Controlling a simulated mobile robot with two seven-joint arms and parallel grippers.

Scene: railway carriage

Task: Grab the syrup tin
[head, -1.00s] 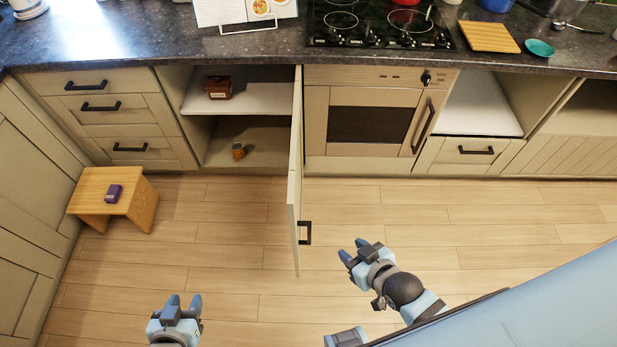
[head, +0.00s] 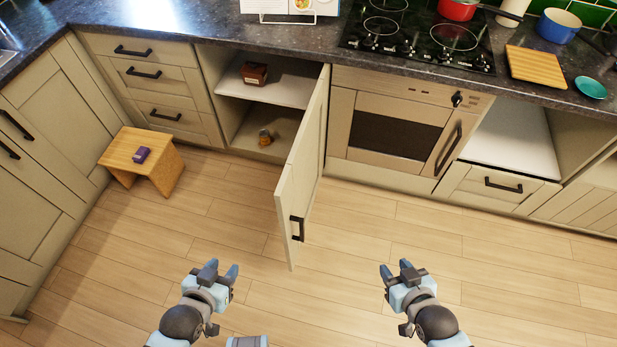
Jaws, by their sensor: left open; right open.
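A small round amber tin with a dark top (head: 265,138), which looks like the syrup tin, stands on the lower shelf of the open cupboard (head: 250,120). Its label is too small to read. The cupboard door (head: 304,165) is swung open toward me, to the right of the tin. My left gripper (head: 220,270) is open and empty over the floor, well short of the cupboard. My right gripper (head: 396,268) is open and empty over the floor, on the right side of the door.
A brown box (head: 254,74) sits on the upper shelf. A wooden stool (head: 167,175) with a purple box (head: 141,154) stands left of the cupboard. An oven (head: 395,135) is to the right. The floor before the cupboard is clear.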

